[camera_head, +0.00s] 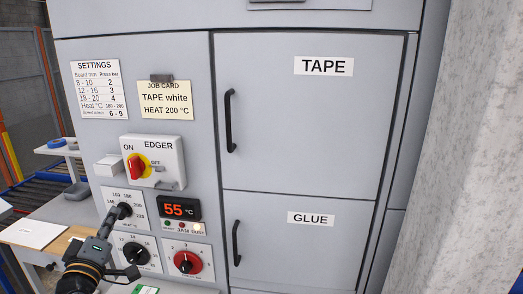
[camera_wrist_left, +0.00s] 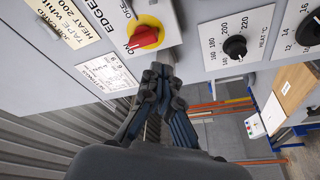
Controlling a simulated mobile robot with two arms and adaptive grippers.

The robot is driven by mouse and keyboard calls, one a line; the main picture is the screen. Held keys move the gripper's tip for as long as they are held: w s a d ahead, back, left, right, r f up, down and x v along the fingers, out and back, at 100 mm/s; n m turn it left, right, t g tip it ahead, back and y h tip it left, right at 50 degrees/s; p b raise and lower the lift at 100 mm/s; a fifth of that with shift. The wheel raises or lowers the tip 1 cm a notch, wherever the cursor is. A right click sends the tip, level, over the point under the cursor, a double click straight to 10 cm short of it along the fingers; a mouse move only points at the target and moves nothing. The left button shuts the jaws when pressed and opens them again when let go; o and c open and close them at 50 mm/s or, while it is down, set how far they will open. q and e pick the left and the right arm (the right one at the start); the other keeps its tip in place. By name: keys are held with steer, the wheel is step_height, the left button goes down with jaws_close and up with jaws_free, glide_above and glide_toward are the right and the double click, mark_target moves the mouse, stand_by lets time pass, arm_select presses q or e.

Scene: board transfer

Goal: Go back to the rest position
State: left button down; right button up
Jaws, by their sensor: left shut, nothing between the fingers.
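My left gripper (camera_head: 112,215) comes in from the lower left in the head view, in front of the edger's control panel near the heat knob (camera_head: 124,211). In the left wrist view its fingers (camera_wrist_left: 160,75) are together with nothing between them. Beyond the fingertips in that view is the red main switch (camera_wrist_left: 143,38) on its yellow plate; I cannot tell any contact. In the head view the red switch (camera_head: 137,167) sits between the ON and OFF labels, its handle seemingly toward ON. My right gripper is out of view.
The display (camera_head: 179,209) reads 55 °C, with a lit lamp below. A red dial (camera_head: 187,262) and a black dial (camera_head: 137,253) stand low on the panel. The TAPE door (camera_head: 310,120) and GLUE door (camera_head: 300,250) are shut, with protruding handles. A side table (camera_head: 60,148) stands left.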

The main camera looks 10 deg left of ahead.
arm_select(q)
steer(key=s+d+f+m+g+h, duration=0.2)
steer(key=s+d+f+m+g, duration=0.3)
steer(key=f, duration=0.4)
steer(key=s+d+f+m+g+h, duration=0.2)
steer(key=d+f+m, duration=0.1)
steer(key=d+f, duration=0.5)
steer(key=s+d+f+m+g, duration=0.4)
steer(key=s+f, duration=0.3)
steer(key=s, duration=0.4)
steer(key=s+d+f+m+g, duration=0.3)
steer(key=s+f+g, duration=0.3)
steer(key=s, duration=0.5)
step_height(320, 180, down, 30)
steer(key=b, duration=0.3)
steer(key=s+a+f+g+b, duration=0.1)
steer(key=s+a+f+b, duration=0.1)
steer(key=s+f, duration=1.5)
steer(key=shift+s+a+f+m, duration=0.35)
steer(key=shift+a+f, duration=0.2)
steer(key=shift+f, duration=0.25)
